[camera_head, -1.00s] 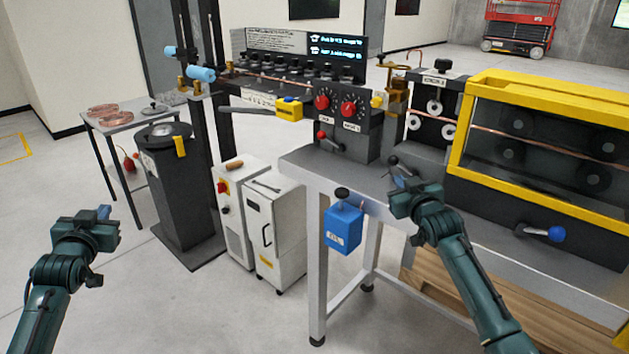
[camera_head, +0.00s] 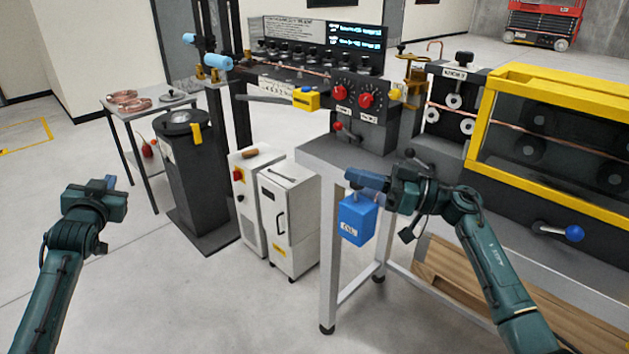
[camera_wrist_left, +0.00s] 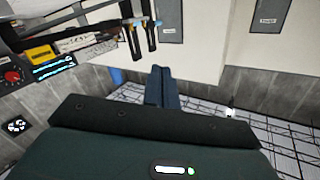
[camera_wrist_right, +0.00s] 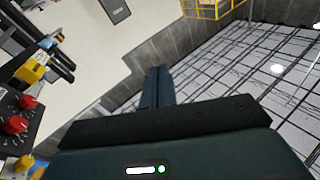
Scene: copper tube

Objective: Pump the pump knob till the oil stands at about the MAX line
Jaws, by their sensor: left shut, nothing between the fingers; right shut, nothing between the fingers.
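The blue oil box (camera_head: 357,222) with a white label hangs at the front left corner of the machine table. Its black pump knob is hidden behind my right gripper. My right gripper (camera_head: 352,178) is shut, with its fingertips over the top of the box; I cannot tell whether they touch the knob. Its shut fingers show in the right wrist view (camera_wrist_right: 155,82), with nothing between them. My left gripper (camera_head: 109,182) is shut and empty, out over the floor at the left; its fingers show in the left wrist view (camera_wrist_left: 162,85). No oil level or MAX line can be read.
The machine table (camera_head: 335,160) carries red knobs (camera_head: 366,100) and a yellow-framed guard (camera_head: 480,120). A white cabinet (camera_head: 290,225) stands left of the box. A lever with a blue ball (camera_head: 574,233) is at the right.

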